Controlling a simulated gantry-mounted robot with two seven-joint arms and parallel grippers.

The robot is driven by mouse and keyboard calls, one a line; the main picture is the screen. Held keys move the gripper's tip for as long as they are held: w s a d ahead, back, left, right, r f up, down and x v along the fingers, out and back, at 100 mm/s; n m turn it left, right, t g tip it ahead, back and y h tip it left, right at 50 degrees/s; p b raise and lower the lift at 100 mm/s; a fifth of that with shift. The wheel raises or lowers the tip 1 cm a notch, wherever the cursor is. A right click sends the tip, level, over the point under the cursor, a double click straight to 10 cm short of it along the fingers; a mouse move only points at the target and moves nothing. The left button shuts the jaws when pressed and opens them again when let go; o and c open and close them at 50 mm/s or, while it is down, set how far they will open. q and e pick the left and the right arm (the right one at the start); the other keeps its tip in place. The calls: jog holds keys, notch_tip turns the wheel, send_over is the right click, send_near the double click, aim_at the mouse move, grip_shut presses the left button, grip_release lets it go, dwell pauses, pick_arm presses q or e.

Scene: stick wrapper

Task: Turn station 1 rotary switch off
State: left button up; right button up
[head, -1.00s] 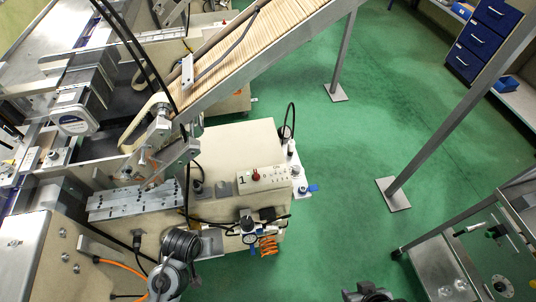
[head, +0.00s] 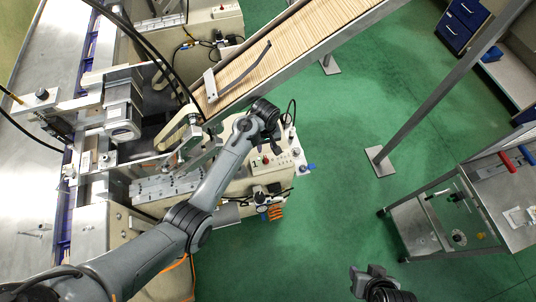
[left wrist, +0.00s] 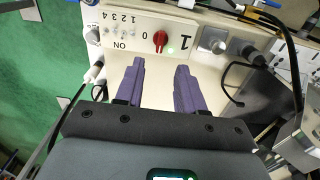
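The station 1 panel (head: 284,168) is a pale box marked "1" with a red rotary switch (head: 265,160) on it. In the left wrist view the panel (left wrist: 125,32) appears upside down, with "0", "ON" and small numbers beside the red switch (left wrist: 160,41). I cannot tell clearly which mark the knob points to. My left gripper (left wrist: 160,66) is open and empty. Its two purple fingers point towards the switch from a short distance, apart from it. My right gripper (head: 372,280) is at the bottom of the head view, away from the panel; its fingers are unclear.
A sloping conveyor of wooden sticks (head: 290,45) rises behind the panel. A metal trolley (head: 420,225) stands at right. Green floor (head: 340,210) between is clear.

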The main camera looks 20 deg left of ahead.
aim_at(265, 158)
pick_arm(q)
notch_tip(265, 158, down, 10)
jog(key=shift+r+b, duration=0.15)
jog(key=shift+b, duration=0.7)
grip_shut()
